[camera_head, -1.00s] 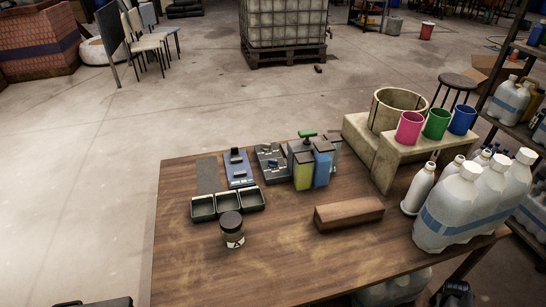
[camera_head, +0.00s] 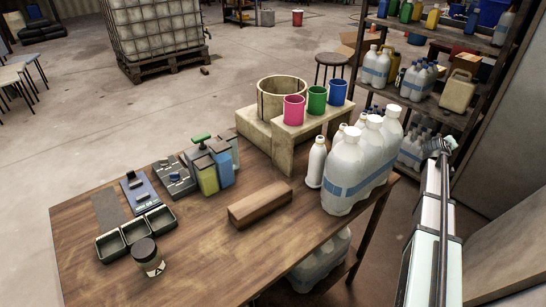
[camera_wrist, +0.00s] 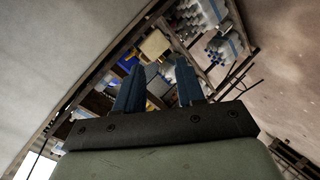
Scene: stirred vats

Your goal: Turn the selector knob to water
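On the left part of the wooden table lie a small blue panel (camera_head: 134,197) and a grey panel (camera_head: 171,183), each with small raised parts. I cannot tell which raised part is the selector knob, and no water marking is readable. My gripper shows in the wrist view (camera_wrist: 159,82) with its two blue fingers apart and nothing between them. It points toward the shelves, away from the panels. My arm stands at the right of the head view.
A dark three-part tray (camera_head: 137,234) and a lidded jar (camera_head: 148,259) stand in front of the panels. A wooden block (camera_head: 260,206), white bottles (camera_head: 348,168) and a stepped stand (camera_head: 285,157) with a round vat (camera_head: 282,98) and coloured cups are to the right. Shelves (camera_head: 435,105) stand behind.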

